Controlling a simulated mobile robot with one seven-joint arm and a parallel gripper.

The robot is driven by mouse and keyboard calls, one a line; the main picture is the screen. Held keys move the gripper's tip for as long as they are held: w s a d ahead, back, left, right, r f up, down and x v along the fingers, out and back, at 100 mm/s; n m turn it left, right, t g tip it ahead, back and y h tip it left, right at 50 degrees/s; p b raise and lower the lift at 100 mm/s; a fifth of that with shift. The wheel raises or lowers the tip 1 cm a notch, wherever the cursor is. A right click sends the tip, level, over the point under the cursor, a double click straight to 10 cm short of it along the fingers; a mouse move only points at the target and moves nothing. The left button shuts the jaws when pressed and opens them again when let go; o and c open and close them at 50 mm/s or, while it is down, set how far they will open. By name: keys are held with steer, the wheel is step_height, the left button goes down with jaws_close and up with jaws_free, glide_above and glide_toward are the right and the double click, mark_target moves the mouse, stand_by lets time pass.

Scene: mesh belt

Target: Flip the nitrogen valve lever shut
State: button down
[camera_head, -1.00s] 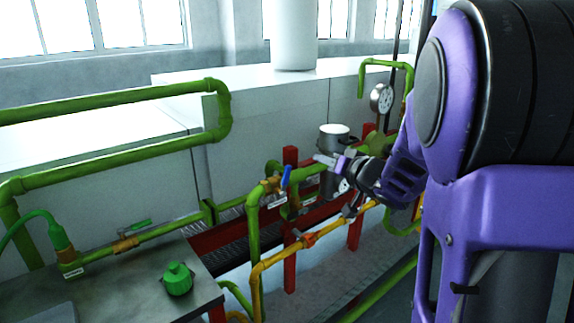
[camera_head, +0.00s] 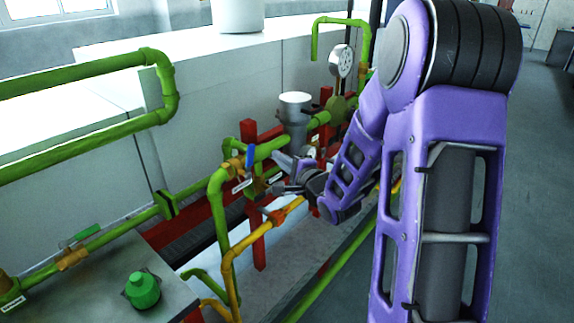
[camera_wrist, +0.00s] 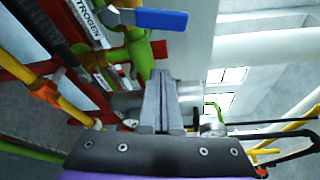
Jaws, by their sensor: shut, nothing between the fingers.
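The blue lever (camera_head: 250,156) stands roughly upright on a brass valve (camera_head: 235,166) in a green pipe. In the wrist view the blue lever (camera_wrist: 158,18) sticks out to the right near the top edge, and appears to lie across the pipe. A white label reading NITROGEN (camera_wrist: 84,44) is beside the pipe there. My gripper (camera_head: 278,158) is just to the right of the lever in the head view. In the wrist view my gripper (camera_wrist: 160,74) has its fingers together and empty, with a gap between their tips and the lever.
A yellow pipe with an orange-red valve (camera_head: 277,216) runs below my gripper. A grey canister (camera_head: 294,120) and a pressure gauge (camera_head: 341,62) are behind it. Red posts (camera_head: 258,250) stand close by. A green-handled valve (camera_head: 80,236) is at left.

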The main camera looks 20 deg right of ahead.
mark_target(254, 152)
steer(key=shift+w+a+r, duration=0.15)
steer(key=shift+w+a, duration=0.05)
steer(key=shift+a, duration=0.5)
steer(key=shift+w+a+r, duration=0.1)
steer(key=shift+w+a, duration=0.1)
steer(key=shift+a, duration=0.5)
steer(key=shift+w+a+r, duration=0.15)
steer(key=shift+w+a, duration=0.05)
steer(key=shift+a, duration=0.5)
steer(key=n+b, duration=0.1)
steer(key=s+a+n+b, duration=0.1)
steer(key=b, duration=0.1)
steer(key=shift+a+r+t, duration=0.2)
steer(key=shift+r+t, duration=0.2)
steer(key=shift+w+d, duration=0.1)
steer(key=shift+w, duration=0.05)
